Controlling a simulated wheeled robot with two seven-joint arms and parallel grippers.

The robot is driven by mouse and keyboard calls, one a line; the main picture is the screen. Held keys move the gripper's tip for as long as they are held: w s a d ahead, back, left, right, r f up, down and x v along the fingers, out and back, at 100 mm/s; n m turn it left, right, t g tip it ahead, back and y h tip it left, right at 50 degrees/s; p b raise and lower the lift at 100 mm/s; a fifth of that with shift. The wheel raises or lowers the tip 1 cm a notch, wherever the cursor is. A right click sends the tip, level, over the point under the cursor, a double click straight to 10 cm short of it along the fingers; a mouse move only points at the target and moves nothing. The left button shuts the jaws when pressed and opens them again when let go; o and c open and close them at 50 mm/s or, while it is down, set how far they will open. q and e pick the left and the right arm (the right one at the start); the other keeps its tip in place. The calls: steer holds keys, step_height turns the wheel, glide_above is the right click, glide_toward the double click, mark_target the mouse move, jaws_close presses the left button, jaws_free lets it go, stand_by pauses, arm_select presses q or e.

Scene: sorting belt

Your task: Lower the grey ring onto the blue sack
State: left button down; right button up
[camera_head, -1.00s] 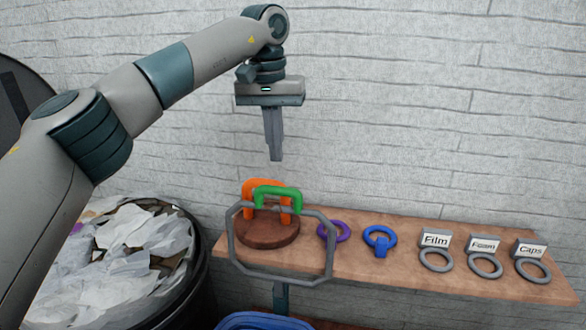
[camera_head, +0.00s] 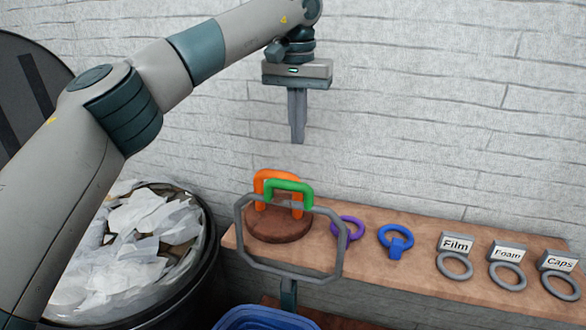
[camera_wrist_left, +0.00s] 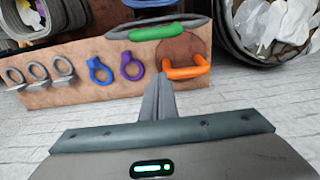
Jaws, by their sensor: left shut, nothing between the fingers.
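The large octagonal grey ring (camera_head: 342,245) stands out at the front edge of the wooden shelf, with a green handle (camera_head: 288,186) at its back bar. Its edge also shows in the left wrist view (camera_wrist_left: 197,22). The blue sack (camera_head: 262,314) is below the ring at the bottom edge of the head view, mostly cut off; only its top part shows. My left gripper (camera_head: 298,141) is shut and empty, pointing down in the air above the green handle, apart from it. Its fingers also show in the left wrist view (camera_wrist_left: 158,85). My right gripper is not in view.
A brown disc (camera_head: 270,232) with an orange handle (camera_head: 262,176) sits behind the ring. Purple (camera_head: 350,232) and blue (camera_head: 396,240) rings and grey loops labelled Film, Foam and Caps lie along the shelf (camera_head: 415,283). A bin of crumpled scraps (camera_head: 207,240) stands left. A brick wall rises behind.

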arm_select(q)
steer(key=s+a+f+p, duration=0.1)
steer(key=s+f+p, duration=0.2)
steer(key=f+p, duration=0.2)
steer(key=shift+s+f, duration=0.15)
steer(key=shift+f, duration=1.3)
steer(key=shift+a, duration=0.15)
